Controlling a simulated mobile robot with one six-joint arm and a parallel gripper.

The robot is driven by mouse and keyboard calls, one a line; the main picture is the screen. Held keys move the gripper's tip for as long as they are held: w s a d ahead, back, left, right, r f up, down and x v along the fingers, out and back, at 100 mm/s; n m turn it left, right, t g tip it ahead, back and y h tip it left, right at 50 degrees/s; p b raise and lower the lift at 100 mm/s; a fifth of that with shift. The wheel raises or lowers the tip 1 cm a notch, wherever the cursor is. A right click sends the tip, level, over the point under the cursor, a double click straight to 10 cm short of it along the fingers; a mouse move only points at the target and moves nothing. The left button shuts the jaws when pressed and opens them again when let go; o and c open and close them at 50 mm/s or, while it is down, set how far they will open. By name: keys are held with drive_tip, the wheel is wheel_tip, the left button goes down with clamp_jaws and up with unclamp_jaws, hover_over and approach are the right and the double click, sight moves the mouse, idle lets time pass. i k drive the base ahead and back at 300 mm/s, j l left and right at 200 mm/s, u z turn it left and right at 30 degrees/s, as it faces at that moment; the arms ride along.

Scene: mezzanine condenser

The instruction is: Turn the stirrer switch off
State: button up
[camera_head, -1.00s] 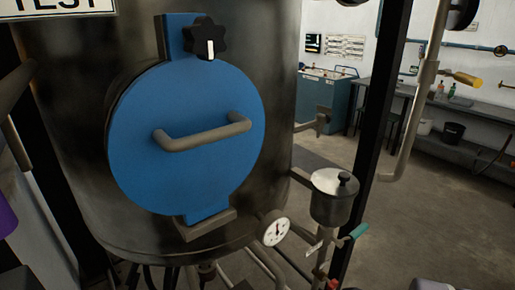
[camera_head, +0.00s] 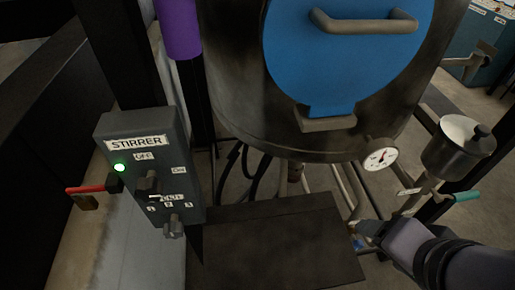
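The grey stirrer box (camera_head: 187,148), labelled STIRRER, stands at the left of the head view. Its dark switch knob (camera_head: 147,184) sits below the OFF and ON labels; which one it points to is too small to tell. A green lamp (camera_head: 119,168) glows left of the knob. A second knob (camera_head: 172,228) is lower on the box, by the marks 1, 2 and 3. My gripper (camera_head: 362,232) is at the lower right, well apart from the box. Its fingers are small and dim, so their opening is unclear.
A steel vessel (camera_head: 235,70) with a blue round door (camera_head: 345,60) stands behind. A pressure gauge (camera_head: 381,154) and a lidded metal pot (camera_head: 458,150) are right of it. A dark flat-topped block (camera_head: 275,240) lies between box and gripper. A red lever (camera_head: 85,189) projects left of the box.

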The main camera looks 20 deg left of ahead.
sight(149, 189)
drive_tip(key=u, duration=2.05)
